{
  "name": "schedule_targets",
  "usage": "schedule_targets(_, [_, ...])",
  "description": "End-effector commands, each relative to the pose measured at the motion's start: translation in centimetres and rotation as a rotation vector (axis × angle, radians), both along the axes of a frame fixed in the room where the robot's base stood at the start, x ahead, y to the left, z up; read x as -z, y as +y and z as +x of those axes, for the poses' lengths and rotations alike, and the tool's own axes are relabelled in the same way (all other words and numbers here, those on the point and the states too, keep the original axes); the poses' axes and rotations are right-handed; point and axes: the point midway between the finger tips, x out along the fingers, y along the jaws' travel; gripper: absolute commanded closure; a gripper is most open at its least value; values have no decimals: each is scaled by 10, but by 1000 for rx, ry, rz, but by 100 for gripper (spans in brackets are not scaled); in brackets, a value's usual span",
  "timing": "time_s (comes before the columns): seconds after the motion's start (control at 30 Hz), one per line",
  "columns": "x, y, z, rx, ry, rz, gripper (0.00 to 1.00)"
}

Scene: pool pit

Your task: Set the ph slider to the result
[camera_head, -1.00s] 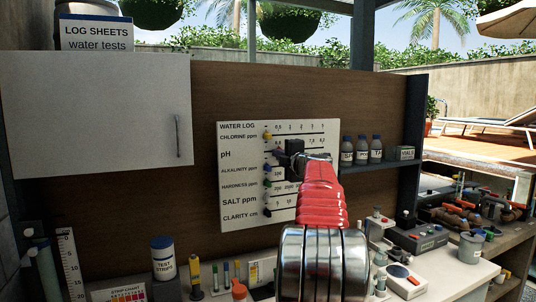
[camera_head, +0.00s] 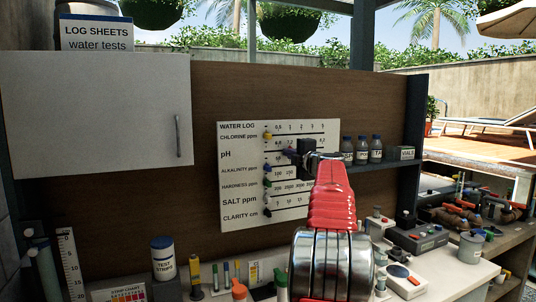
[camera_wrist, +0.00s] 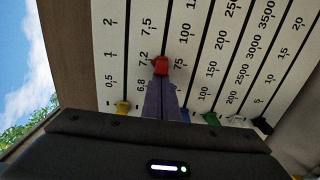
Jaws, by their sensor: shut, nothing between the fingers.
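The white water log board (camera_head: 234,182) hangs on the brown back panel, with one slider row per reading. In the wrist view the red pH slider (camera_wrist: 160,65) sits on its track by the 7.2 mark, away from the low end where the other knobs sit. In the head view my gripper hides it. My gripper (camera_head: 290,153) is at the pH row, and its purple fingers also show in the wrist view (camera_wrist: 160,90). The fingers are shut and empty, with their tips right at the slider's low-value side, seemingly touching it.
The yellow chlorine knob (camera_head: 267,136) is just above the pH row; the blue alkalinity knob (camera_head: 267,168) and green hardness knob (camera_head: 267,183) are below. Bottles (camera_head: 361,150) stand on a shelf to the right. Test strips (camera_head: 162,258) and a strip chart (camera_head: 122,292) are on the counter.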

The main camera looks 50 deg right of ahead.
Motion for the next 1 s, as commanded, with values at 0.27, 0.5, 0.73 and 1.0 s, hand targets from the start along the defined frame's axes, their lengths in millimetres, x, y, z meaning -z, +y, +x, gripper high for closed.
schedule_targets(0.27, [0, 5, 3, -1, -1, -1, 100])
schedule_targets(0.5, [-1, 12, 7, -1, -1, 0, 100])
schedule_targets(0.73, [0, 14, 8, 0, 0, 0, 100])
schedule_targets(1.0, [0, 15, 5, 0, 0, 0, 100])
